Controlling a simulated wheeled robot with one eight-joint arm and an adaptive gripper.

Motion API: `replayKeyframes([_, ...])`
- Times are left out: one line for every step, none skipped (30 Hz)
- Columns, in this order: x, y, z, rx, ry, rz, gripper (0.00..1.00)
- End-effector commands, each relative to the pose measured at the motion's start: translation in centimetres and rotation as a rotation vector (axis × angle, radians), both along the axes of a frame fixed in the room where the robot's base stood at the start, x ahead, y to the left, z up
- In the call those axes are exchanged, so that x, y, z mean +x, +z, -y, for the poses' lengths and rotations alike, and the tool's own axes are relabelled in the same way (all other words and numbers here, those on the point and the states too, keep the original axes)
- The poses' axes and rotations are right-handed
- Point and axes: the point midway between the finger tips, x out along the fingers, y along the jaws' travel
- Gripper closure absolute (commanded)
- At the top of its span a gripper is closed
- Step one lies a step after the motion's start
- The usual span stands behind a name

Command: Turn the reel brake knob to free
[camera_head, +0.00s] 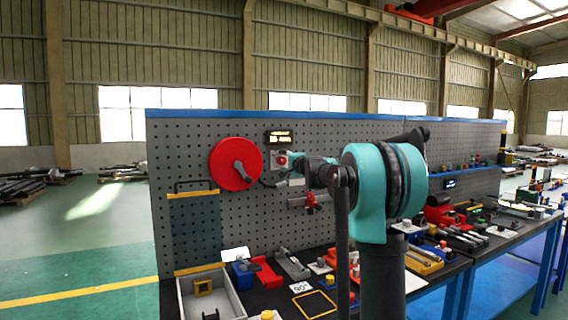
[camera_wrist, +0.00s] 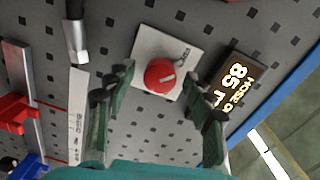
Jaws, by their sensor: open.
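The red round knob (camera_wrist: 160,76) sits on a pale square plate (camera_wrist: 150,43) on the perforated panel. A short white mark on its face points toward the plate's right side, where small lettering is too small to read surely. My gripper (camera_wrist: 160,84) is open, with one green finger on each side of the knob. Gaps show between fingers and knob; no contact is visible. In the head view the knob (camera_head: 281,160) is small, just left of my gripper's teal end. The red reel disc (camera_head: 225,160) with its grey crank is left of it.
A lit display (camera_wrist: 238,85) is right of the plate, near the blue panel edge (camera_wrist: 290,80). A hose with a metal end (camera_wrist: 80,45) and a pale ruler-like strip (camera_wrist: 77,110) lie left. The bench below holds a grey bin (camera_head: 186,300) and several fixtures.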

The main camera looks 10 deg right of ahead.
Motion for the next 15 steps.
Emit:
replayKeyframes([0.0,0.0,0.0,0.000,0.000,0.000,0.47])
replayKeyframes([-0.1,0.0,0.1,0.000,0.000,0.000,0.47])
replayKeyframes([-0.3,0.0,0.1,0.000,0.000,0.000,0.47])
replayKeyframes([-0.4,0.0,0.2,0.000,0.000,0.000,0.47])
replayKeyframes([-0.7,0.1,0.2,0.000,-0.001,0.000,0.47])
replayKeyframes([-1.1,0.1,0.4,0.001,-0.001,0.000,0.47])
replayKeyframes([-1.4,0.1,0.5,0.000,-0.001,0.000,0.47])
replayKeyframes([-1.8,0.1,0.6,0.000,-0.001,0.000,0.47])
replayKeyframes([-2.5,0.1,0.8,0.000,-0.001,0.000,0.47])
replayKeyframes([-3.0,0.1,1.0,0.000,-0.001,0.000,0.47])
replayKeyframes([-3.6,0.1,1.2,0.000,-0.002,0.000,0.47])
replayKeyframes([-4.3,0.1,1.5,0.000,-0.002,0.000,0.47])
replayKeyframes([-4.9,0.1,1.7,0.000,-0.002,0.000,0.47])
replayKeyframes([-5.5,0.2,1.9,0.000,-0.002,0.000,0.47])
replayKeyframes([-6.2,0.2,2.1,0.000,-0.001,0.000,0.47])
